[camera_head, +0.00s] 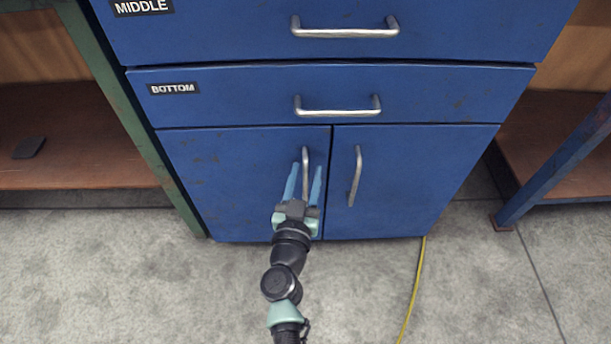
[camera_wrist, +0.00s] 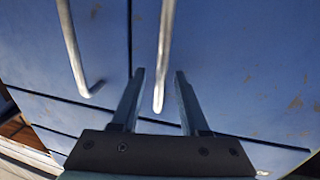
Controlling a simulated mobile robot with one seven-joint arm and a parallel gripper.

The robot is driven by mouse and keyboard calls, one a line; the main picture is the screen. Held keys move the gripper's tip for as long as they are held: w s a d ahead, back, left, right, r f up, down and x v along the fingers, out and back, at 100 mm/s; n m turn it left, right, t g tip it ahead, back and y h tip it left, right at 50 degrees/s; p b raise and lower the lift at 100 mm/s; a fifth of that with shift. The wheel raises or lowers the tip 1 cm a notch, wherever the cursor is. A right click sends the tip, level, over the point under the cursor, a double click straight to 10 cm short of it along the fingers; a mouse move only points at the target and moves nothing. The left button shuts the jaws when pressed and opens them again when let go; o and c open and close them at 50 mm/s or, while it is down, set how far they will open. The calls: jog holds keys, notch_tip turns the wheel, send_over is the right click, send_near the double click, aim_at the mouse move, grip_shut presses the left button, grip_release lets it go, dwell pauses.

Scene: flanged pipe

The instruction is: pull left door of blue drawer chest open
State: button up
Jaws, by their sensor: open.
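The blue drawer chest has a left door (camera_head: 225,180) below its BOTTOM drawer, and the door looks closed. The left door's upright metal handle (camera_head: 306,158) is near the door's inner edge. My gripper (camera_head: 306,172) is open in front of it, with one finger on each side of the handle in the picture. In the wrist view, this handle (camera_wrist: 164,50) reaches down between the open fingers of my gripper (camera_wrist: 159,74). No finger clearly touches it. The lower part of the handle is partly hidden by my gripper in the head view.
The closed right door (camera_head: 415,180) has its own handle (camera_head: 355,175) close by on the right. Above are the BOTTOM drawer handle (camera_head: 338,107) and MIDDLE drawer handle (camera_head: 345,29). A yellow cable (camera_head: 413,285) lies on the floor. The floor in front is otherwise clear.

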jog(key=shift+c, duration=0.2)
grip_shut()
dwell(1.1)
